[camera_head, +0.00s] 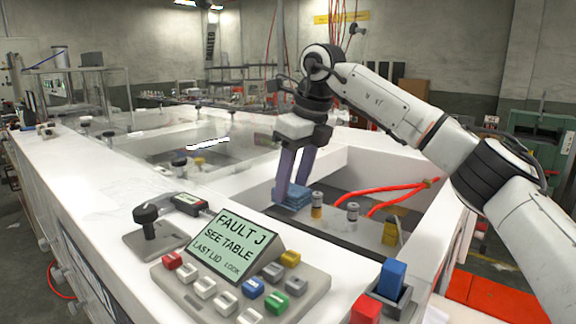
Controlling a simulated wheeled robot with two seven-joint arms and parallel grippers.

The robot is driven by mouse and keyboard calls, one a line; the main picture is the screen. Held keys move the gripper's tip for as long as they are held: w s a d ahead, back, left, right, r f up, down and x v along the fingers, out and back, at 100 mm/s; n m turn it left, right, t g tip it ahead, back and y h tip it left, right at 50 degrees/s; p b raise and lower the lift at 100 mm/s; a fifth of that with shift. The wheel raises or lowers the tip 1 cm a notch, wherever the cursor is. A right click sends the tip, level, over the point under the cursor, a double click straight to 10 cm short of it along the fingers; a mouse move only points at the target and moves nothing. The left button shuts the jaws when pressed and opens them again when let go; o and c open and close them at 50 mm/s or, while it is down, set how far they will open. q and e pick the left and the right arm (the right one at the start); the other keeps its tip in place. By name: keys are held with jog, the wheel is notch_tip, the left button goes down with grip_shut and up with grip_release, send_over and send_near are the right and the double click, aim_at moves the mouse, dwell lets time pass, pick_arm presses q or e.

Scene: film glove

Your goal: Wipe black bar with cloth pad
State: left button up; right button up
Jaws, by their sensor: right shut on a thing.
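My right gripper (292,192) reaches in from the right, its fingers pointing down. It is shut on a blue cloth pad (293,197), which shows at the fingertips. The pad is at the left end of a dark, flat bar-like surface (335,228) inside the recess of the white bench. I cannot tell whether the pad touches it, or whether this is the black bar of the task. My left gripper is not in view.
Small capped cylinders (316,206) and red hoses (405,188) are close to the pad's right. A control panel (240,283) with a "FAULT J" screen, a joystick (147,222) and a blue block (392,279) stand on the white bench (95,180) in front.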

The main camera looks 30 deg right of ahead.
jog(key=shift+r, duration=1.8)
